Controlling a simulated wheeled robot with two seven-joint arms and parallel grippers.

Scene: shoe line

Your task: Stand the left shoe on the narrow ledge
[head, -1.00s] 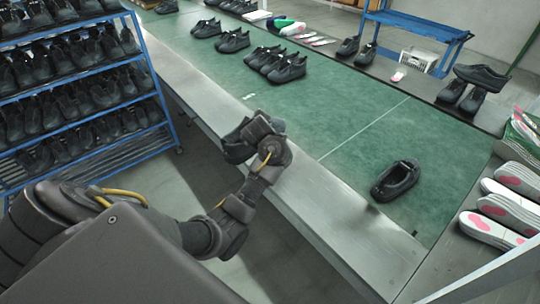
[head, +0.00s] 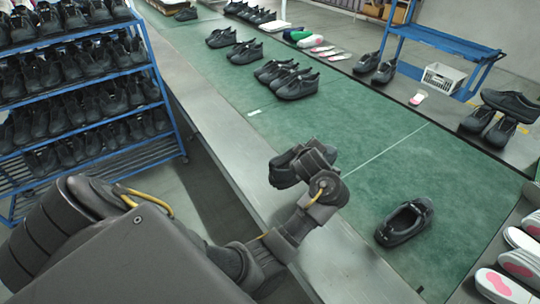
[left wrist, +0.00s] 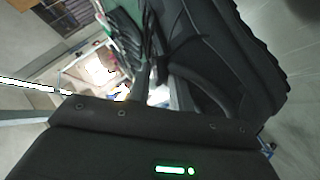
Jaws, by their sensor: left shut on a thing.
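My left gripper (head: 304,160) is shut on a black shoe (head: 284,169), which it holds in the air; in the head view they overlap the near edge of the green belt. In the left wrist view the held shoe (left wrist: 225,55) fills the upper right, its sole edge toward the right, with the gripper fingers (left wrist: 163,90) against it. A narrow grey metal ledge (head: 222,150) runs along the near side of the belt. Another black shoe (head: 405,222) lies alone on the belt to the right. My right gripper is not in view.
The green belt (head: 350,125) has free room between the lone shoe and several pairs farther back (head: 285,78). A blue rack (head: 165,90) full of black shoes stands at left. Shoes (head: 480,118) stand on the far grey ledge (head: 440,115). White insoles (head: 505,285) lie at lower right.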

